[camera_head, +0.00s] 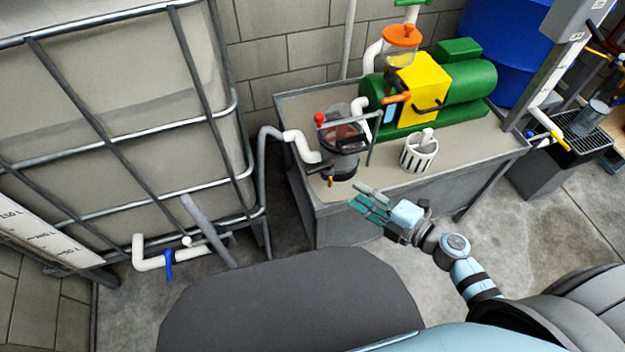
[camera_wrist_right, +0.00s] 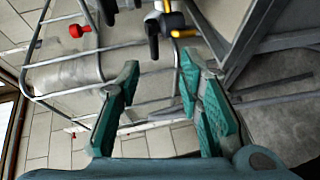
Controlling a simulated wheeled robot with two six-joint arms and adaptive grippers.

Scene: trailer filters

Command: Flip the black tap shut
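The black tap (camera_head: 318,168) sits low on the front of a dark filter pot (camera_head: 343,163), beside a small brass outlet (camera_head: 331,181). In the right wrist view a black handle (camera_wrist_right: 152,30) shows at the top, next to a yellow brass part (camera_wrist_right: 176,22); it looks like the same tap. My right gripper (camera_head: 361,200) is in front of the bench, a little to the right of and below the tap. In the wrist view its teal fingers (camera_wrist_right: 160,66) are apart with nothing between them. My left gripper is out of view.
The filter has a red knob (camera_head: 320,118) and a metal frame around it. A white slotted basket (camera_head: 419,155) stands to its right, before a green and yellow machine (camera_head: 430,85). A caged tank (camera_head: 110,120) with a blue-handled valve (camera_head: 168,264) stands at left.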

